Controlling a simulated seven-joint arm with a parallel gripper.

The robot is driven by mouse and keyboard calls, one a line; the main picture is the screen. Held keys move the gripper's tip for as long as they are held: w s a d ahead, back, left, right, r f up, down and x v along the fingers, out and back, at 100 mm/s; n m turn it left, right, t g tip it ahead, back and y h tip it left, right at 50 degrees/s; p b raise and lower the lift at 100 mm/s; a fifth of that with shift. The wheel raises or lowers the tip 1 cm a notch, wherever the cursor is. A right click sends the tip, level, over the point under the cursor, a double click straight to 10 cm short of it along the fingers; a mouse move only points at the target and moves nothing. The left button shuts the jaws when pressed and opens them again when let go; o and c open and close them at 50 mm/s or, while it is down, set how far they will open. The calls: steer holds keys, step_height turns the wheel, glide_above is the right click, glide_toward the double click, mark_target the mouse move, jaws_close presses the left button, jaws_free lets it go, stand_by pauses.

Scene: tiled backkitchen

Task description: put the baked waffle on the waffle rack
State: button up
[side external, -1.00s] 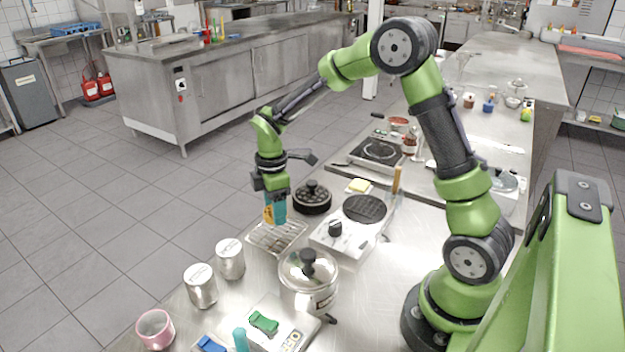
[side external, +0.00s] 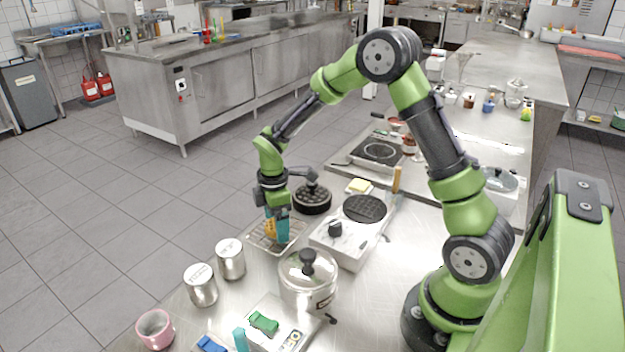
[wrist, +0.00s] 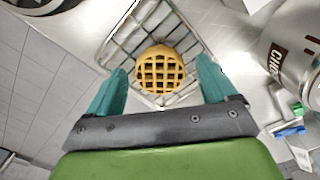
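The baked waffle (wrist: 160,70) is round and golden with a grid of dark pockets. In the wrist view its face is toward the camera, over the wire waffle rack (wrist: 124,35). In the side view the waffle (side external: 270,229) is low at the rack (side external: 258,243), partly hidden by my fingers. My gripper (wrist: 162,82) has its two teal fingers spread on either side of the waffle, with a visible gap on each side. In the side view my gripper (side external: 277,232) points down at the rack. Whether the waffle lies fully flat is hard to tell.
The waffle iron's round black plate (side external: 365,208) sits right of the rack, and its dark round lid (side external: 312,198) stands behind. A lidded steel pot (side external: 308,282) and two metal cans (side external: 230,259) stand in front. Bare steel counter (side external: 375,290) lies right of the pot.

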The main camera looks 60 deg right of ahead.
step_height(320, 180, up, 12)
steer(key=s+a+r+m+t+y, duration=0.1)
steer(key=s+a+r+m+t, duration=0.2)
steer(key=s+r+m, duration=0.2)
steer(key=s+a+r+m+t+y, duration=0.1)
steer(key=s+a+r+m+t, duration=0.3)
steer(key=s+m, duration=0.6)
steer(key=shift+s+r, duration=0.5)
steer(key=shift+s, duration=1.25)
